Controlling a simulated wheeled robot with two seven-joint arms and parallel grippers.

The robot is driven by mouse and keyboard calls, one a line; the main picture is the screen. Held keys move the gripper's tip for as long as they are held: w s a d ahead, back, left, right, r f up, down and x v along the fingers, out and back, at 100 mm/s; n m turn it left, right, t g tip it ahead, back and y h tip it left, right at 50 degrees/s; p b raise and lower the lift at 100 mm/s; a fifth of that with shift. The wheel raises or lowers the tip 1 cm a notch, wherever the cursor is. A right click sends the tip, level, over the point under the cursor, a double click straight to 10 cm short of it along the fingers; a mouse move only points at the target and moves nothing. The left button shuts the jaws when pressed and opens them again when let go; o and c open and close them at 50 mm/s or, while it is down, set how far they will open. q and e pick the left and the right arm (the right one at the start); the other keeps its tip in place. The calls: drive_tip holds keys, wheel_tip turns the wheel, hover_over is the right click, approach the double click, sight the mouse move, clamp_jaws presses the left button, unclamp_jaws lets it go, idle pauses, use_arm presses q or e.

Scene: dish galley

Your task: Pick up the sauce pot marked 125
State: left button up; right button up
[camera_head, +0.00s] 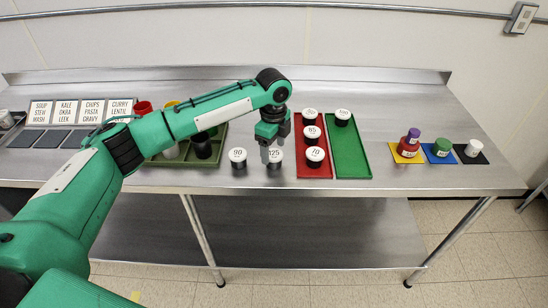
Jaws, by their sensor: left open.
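The sauce pot marked 125 (276,163) stands upright on the steel counter, just left of the red tray. It has a dark body and a white lid with the number on it. My left gripper (271,150) points down at this pot, open, with its fingers hiding part of the lid. I cannot tell whether the fingers touch the pot. My right gripper is not in view.
A pot marked 90 (238,160) stands close on the left. The red tray (312,174) holds several pots, and the green tray (351,165) holds one. An olive crate (183,162) is left, partly behind my arm. Coloured mats (478,160) with small items lie right.

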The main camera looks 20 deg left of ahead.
sight(273, 154)
use_arm(q)
wheel_tip(273, 154, down, 4)
drive_tip(key=shift+w+a+r, duration=0.1)
drive_tip(key=shift+a+r, duration=0.05)
drive_tip(key=shift+r, duration=0.1)
drive_tip(key=c, duration=1)
drive_tip(key=shift+o, duration=0.2)
